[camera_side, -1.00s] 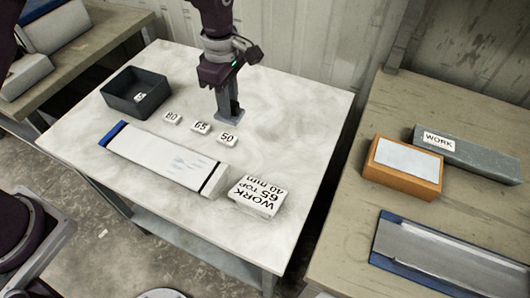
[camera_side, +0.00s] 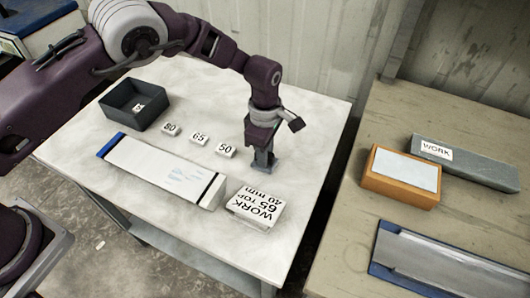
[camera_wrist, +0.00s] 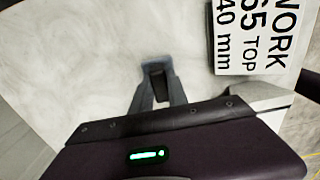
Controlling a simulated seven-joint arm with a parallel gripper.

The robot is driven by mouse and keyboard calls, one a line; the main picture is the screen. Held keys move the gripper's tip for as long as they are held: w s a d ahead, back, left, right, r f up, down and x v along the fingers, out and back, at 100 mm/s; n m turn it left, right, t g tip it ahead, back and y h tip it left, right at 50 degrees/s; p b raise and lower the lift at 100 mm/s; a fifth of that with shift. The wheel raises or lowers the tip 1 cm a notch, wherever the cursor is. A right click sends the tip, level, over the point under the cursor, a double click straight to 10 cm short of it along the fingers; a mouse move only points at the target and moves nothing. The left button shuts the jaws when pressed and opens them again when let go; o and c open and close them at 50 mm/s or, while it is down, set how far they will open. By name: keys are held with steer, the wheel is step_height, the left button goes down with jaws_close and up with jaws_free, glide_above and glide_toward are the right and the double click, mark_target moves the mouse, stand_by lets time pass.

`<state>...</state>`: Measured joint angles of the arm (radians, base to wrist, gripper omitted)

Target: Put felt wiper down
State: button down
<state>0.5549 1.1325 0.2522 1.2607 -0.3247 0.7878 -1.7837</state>
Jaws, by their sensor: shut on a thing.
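The felt wiper (camera_wrist: 154,62) shows as a small blue-grey piece with a dark upright part, held between the two fingertips in the wrist view. My gripper (camera_wrist: 157,92) is shut on it. In the side view my gripper (camera_side: 262,154) points straight down at the right part of the white table (camera_side: 315,125). The wiper's blue-grey foot (camera_side: 264,166) is at or just above the tabletop; I cannot tell whether it touches. The fingers hide part of the wiper.
A "WORK 65 TOP 40 mm" card block (camera_side: 256,205) lies near the wiper. A long white tray with a blue end (camera_side: 150,163) lies left of it. Tags 80 (camera_side: 170,129), 65 (camera_side: 199,138) and 50 (camera_side: 226,150) form a row. A dark bin (camera_side: 122,105) stands at left. Bare table surrounds the wiper.

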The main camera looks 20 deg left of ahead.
steer(key=c, duration=1.3)
jaws_free()
steer(key=shift+f, duration=0.1)
step_height(320, 180, up, 12)
steer(key=shift+r, duration=0.2)
